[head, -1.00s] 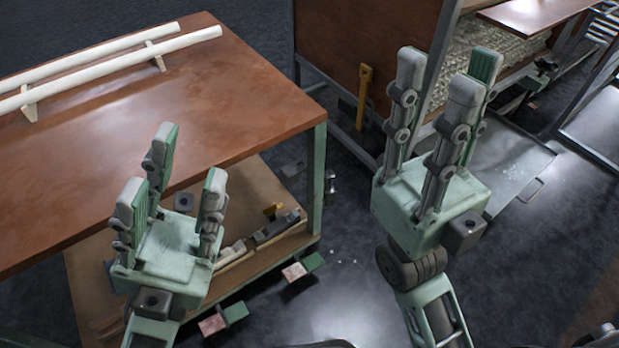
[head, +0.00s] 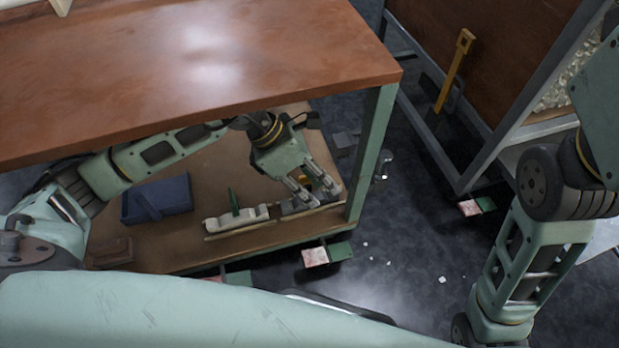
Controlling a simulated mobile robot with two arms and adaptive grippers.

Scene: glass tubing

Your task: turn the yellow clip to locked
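My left gripper (head: 313,191) reaches in under the brown table top and points down at a dark grey block (head: 297,207) on the lower shelf. Its fingertips are at or just above the block; contact is unclear.
The table top (head: 230,75) overhangs the lower shelf (head: 190,245), and a green leg (head: 371,150) stands right of my gripper. A blue box (head: 158,199) sits further left on the shelf. A tall yellow lever (head: 455,70) stands by the cabinet at upper right.

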